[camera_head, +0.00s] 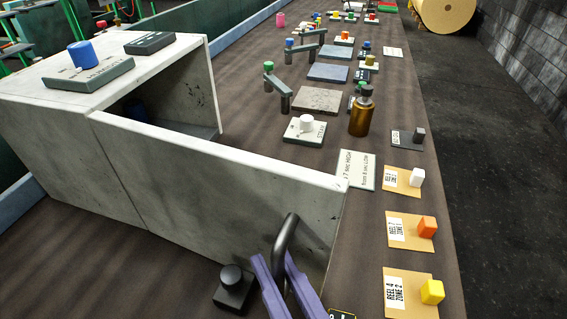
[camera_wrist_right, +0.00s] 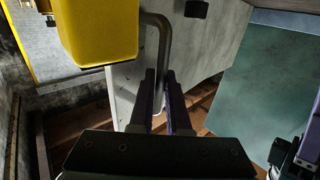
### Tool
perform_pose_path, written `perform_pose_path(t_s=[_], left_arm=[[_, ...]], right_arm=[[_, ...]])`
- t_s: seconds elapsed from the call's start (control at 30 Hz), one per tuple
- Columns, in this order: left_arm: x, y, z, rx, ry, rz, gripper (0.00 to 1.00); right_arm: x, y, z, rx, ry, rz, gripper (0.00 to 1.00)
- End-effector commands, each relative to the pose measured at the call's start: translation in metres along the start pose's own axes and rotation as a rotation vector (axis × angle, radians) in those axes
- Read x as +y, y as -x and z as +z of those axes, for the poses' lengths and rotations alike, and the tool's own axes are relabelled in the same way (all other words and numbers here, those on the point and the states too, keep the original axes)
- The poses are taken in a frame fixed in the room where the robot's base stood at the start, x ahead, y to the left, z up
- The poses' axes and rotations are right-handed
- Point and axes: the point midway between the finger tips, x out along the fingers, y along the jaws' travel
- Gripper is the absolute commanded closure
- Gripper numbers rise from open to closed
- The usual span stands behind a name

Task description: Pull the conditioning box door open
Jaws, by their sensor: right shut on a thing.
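The grey conditioning box (camera_head: 60,140) stands at the left of the head view. Its pale grey door (camera_head: 220,185) is swung out from the box, with an opening showing between them. A dark bent bar handle (camera_head: 288,228) is on the door near its free end; it also shows in the wrist view (camera_wrist_right: 163,45). My right gripper (camera_head: 273,259) has its purple fingers shut on the handle, one on each side; they also show in the wrist view (camera_wrist_right: 160,78). A dark round object inside the box is mostly hidden. My left gripper is not in view.
A black knob block (camera_head: 234,288) sits close beside the handle. Tan cards with coloured cubes (camera_head: 411,232) line the right edge. A blue-knob block (camera_head: 85,65) is on the box.

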Motion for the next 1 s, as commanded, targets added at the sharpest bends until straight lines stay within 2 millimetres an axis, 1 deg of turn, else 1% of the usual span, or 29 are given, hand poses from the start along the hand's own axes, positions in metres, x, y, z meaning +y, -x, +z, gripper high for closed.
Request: perform_pose_path(t_s=[0.03,0.3,0.33,0.4,0.43,0.67,0.77,1.0], left_arm=[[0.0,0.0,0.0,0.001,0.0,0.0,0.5],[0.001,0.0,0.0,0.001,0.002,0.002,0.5],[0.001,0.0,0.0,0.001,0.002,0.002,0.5],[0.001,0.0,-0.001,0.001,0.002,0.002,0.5],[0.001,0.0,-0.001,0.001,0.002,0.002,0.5],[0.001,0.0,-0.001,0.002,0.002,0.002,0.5],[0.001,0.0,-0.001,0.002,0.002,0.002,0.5],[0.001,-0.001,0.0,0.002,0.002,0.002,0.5]], right_arm=[[-0.002,0.0,0.001,-0.003,0.001,-0.005,1.0],[-0.002,0.0,0.001,-0.004,0.001,-0.005,1.0],[-0.002,0.0,0.001,-0.004,0.001,-0.005,0.82],[-0.002,0.0,0.001,-0.003,0.001,-0.005,0.74],[-0.002,0.0,0.001,-0.003,0.001,-0.004,0.73],[-0.001,0.001,0.001,-0.002,0.0,-0.002,0.73],[-0.001,0.009,0.001,-0.004,0.0,-0.002,0.73],[-0.002,0.05,0.002,-0.006,0.001,-0.004,0.73]])
